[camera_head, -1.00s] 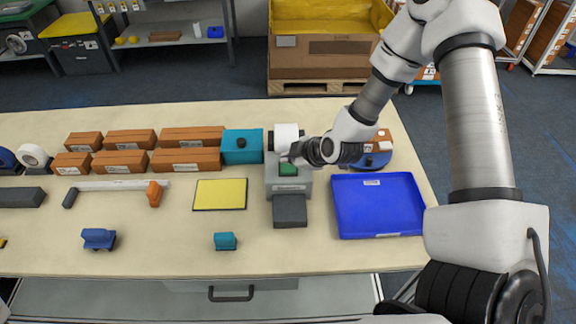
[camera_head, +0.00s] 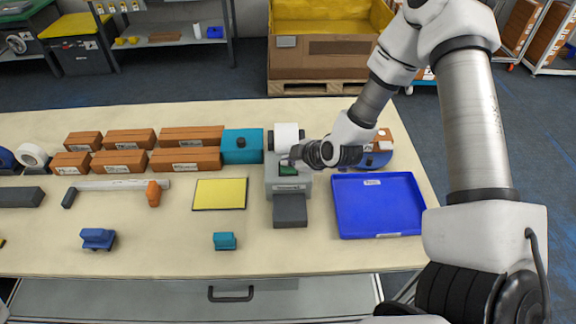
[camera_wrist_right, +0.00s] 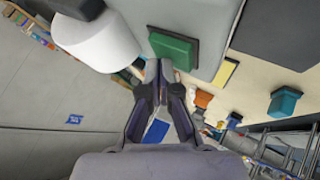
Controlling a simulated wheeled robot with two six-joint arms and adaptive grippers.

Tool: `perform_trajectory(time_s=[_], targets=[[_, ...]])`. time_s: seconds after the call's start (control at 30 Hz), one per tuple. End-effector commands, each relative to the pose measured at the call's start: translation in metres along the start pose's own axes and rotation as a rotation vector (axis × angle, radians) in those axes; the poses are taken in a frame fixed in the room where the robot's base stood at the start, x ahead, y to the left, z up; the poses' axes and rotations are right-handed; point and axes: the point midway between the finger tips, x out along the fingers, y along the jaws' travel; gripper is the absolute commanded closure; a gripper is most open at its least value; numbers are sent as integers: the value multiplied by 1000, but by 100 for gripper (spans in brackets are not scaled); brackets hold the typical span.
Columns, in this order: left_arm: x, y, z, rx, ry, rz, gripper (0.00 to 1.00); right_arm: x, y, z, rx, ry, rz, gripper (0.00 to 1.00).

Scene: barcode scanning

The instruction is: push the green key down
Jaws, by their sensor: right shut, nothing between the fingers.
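The green key (camera_head: 288,171) is a small green block on the sloped front of a grey label machine (camera_head: 289,189) with a white paper roll on top. My right gripper (camera_head: 291,160) is at the key's back edge in the head view, its fingers shut and empty. In the right wrist view the green key (camera_wrist_right: 174,47) shows just above and right of the closed fingertips (camera_wrist_right: 158,66). I cannot tell whether the fingertips touch it. The left gripper is in neither view.
A blue tray (camera_head: 378,205) is right of the machine, with a blue-and-orange device (camera_head: 376,158) behind it. A teal box (camera_head: 242,147) and several brown boxes stand to the left. A yellow pad (camera_head: 220,194) lies left of the machine. The table's front middle is mostly clear.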

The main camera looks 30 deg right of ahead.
Motion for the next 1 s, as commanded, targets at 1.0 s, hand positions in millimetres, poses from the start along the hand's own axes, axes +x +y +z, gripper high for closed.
perform_trajectory(time_s=[1.0], targets=[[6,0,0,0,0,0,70,7,-5,5,0,0,-1,100]])
